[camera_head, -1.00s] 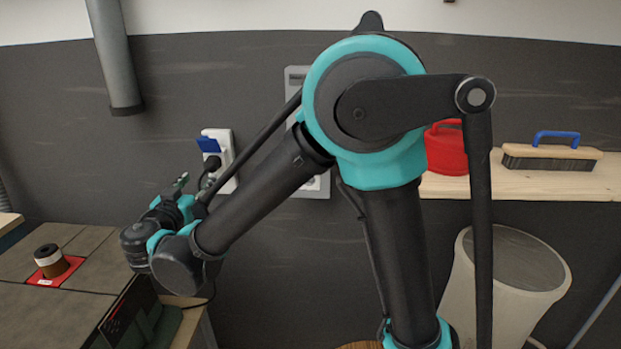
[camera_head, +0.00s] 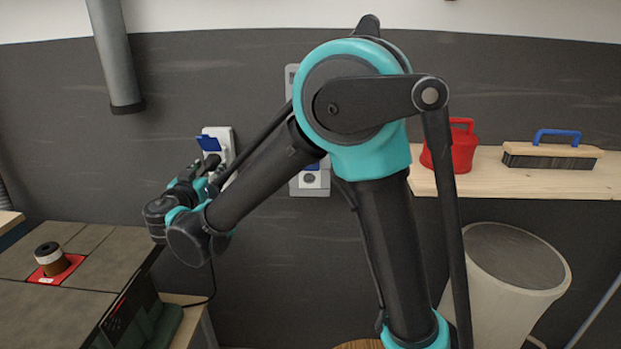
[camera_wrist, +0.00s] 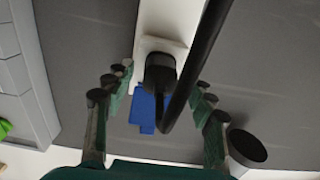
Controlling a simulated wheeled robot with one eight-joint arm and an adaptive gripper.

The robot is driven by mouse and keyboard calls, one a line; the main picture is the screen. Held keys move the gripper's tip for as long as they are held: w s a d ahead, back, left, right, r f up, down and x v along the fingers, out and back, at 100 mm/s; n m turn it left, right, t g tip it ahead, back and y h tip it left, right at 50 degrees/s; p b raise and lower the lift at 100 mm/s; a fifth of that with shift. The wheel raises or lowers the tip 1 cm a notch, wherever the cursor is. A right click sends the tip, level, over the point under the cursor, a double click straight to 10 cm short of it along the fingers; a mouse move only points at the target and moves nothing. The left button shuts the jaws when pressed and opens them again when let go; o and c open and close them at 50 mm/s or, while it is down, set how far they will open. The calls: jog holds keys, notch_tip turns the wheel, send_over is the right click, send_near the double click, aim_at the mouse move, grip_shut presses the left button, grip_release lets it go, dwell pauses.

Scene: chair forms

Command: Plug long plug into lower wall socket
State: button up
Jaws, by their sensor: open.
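A black plug (camera_wrist: 160,72) with a thick black cable sits at a white wall socket (camera_wrist: 165,22), seemingly plugged in, with a blue lid (camera_wrist: 148,108) beside it. In the head view the same socket (camera_head: 225,138) shows its raised blue lid (camera_head: 208,143); my arm mostly hides the plug. My gripper (camera_wrist: 162,84) is open, one finger on each side of the plug, with gaps to it. In the head view my gripper (camera_head: 206,172) is close to this socket. A lower socket with a blue cover (camera_head: 313,167) is further right on the wall, partly behind my arm.
A workbench (camera_head: 60,315) with a brown-and-white roll (camera_head: 50,258) on a red plate stands at left. A grey pipe (camera_head: 116,55) hangs above. A wooden shelf (camera_head: 490,182) holds a red can (camera_head: 462,150) and a brush (camera_head: 550,152). A white bin (camera_head: 510,285) stands below.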

jog(key=shift+w+d, duration=0.1)
jog(key=shift+w, duration=0.75)
jog(key=shift+c, duration=0.3)
grip_shut()
jog(key=shift+s, duration=0.1)
jog(key=shift+s+a, duration=0.15)
jog(key=shift+s, duration=1.35)
jog(key=shift+s+a, duration=0.1)
jog(key=shift+s, duration=1.35)
